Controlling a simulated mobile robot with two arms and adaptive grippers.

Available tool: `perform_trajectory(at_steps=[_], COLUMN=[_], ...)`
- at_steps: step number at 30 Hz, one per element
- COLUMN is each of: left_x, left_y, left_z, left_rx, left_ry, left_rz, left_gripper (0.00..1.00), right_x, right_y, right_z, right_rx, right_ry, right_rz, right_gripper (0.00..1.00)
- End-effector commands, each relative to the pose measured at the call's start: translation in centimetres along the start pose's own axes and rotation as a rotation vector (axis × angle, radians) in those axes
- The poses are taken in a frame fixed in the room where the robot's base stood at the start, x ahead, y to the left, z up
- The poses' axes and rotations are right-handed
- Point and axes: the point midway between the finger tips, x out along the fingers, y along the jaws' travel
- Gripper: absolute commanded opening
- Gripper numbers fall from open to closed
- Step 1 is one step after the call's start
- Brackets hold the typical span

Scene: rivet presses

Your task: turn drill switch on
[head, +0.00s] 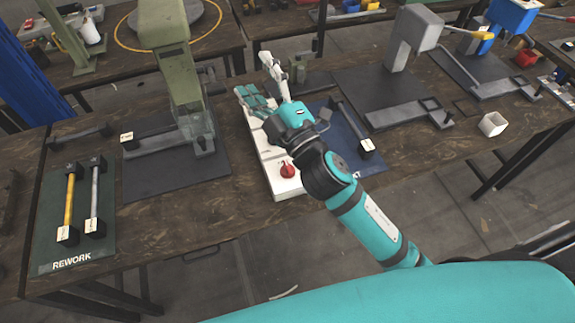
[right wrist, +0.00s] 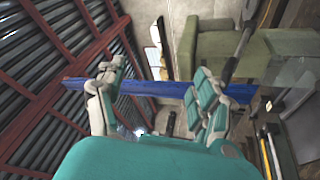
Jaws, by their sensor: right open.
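A red knob (head: 287,171) sits at the near end of a long white base (head: 291,188) on the brown workbench; it looks like the switch. I cannot read its on or off position. My right gripper (head: 262,82) is above the far end of the white base, its fingers spread, with nothing between them. My right arm covers part of the base. In the right wrist view the gripper (right wrist: 156,88) is also open, and neither the knob nor the base can be made out there. My left gripper is not in view.
A green press (head: 165,60) stands on a dark mat to the left, close to my right gripper. A green REWORK mat (head: 88,249) holds a yellow and a grey bar tool. A grey press (head: 405,45) and a small white open box (head: 492,124) are to the right.

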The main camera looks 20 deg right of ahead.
Motion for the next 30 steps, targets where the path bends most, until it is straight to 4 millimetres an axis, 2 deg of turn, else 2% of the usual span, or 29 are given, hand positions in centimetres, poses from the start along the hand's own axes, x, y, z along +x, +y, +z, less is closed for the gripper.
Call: perform_trajectory(at_steps=[1,3,5,6,8,10,11,13,14,16,18,21,23,24,27,30], left_x=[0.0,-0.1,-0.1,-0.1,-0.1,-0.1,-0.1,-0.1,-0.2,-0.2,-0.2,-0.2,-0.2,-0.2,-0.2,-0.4], left_y=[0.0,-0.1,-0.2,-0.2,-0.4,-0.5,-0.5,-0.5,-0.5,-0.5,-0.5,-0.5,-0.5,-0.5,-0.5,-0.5], left_z=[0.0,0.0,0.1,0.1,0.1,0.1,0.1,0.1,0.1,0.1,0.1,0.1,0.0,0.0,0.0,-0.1], left_rx=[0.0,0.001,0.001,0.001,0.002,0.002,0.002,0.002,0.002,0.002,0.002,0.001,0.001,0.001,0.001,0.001], left_ry=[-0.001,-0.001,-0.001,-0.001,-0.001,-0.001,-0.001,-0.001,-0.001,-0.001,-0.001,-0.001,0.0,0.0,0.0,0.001], left_rz=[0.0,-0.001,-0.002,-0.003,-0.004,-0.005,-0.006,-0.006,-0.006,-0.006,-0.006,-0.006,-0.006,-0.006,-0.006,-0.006], left_gripper=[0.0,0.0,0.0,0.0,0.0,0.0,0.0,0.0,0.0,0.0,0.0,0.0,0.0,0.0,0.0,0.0], right_x=[1.5,2.0,1.6,0.9,-0.5,-2.3,-3.0,-4.5,-4.9,-5.6,-5.8,-5.7,-5.7,-5.6,-5.7,-5.8], right_y=[1.2,1.7,0.8,-0.2,-2.5,-5.8,-7.3,-10.5,-11.7,-13.4,-13.6,-12.0,-10.6,-9.7,-8.3,-8.2], right_z=[-3.8,-9.2,-13.3,-15.5,-17.7,-18.5,-18.2,-16.0,-14.4,-9.8,-4.7,1.6,4.4,5.8,7.8,8.6], right_rx=[-0.137,-0.342,-0.524,-0.647,-0.833,-1.049,-1.142,-1.349,-1.434,-1.613,-1.751,-1.869,-1.902,1.906,1.824,1.796], right_ry=[0.172,0.42,0.634,0.775,0.987,1.234,1.338,1.579,1.68,1.901,2.089,2.284,2.361,-2.387,-2.326,-2.311], right_rz=[0.06,0.131,0.177,0.198,0.214,0.205,0.19,0.125,0.081,-0.051,-0.223,-0.492,-0.633,0.71,0.798,0.826], right_gripper=[0.69,0.69,0.69,0.69,0.69,0.69,0.69,0.69,0.69,0.69,0.69,0.69,0.69,0.69,0.69,0.69])
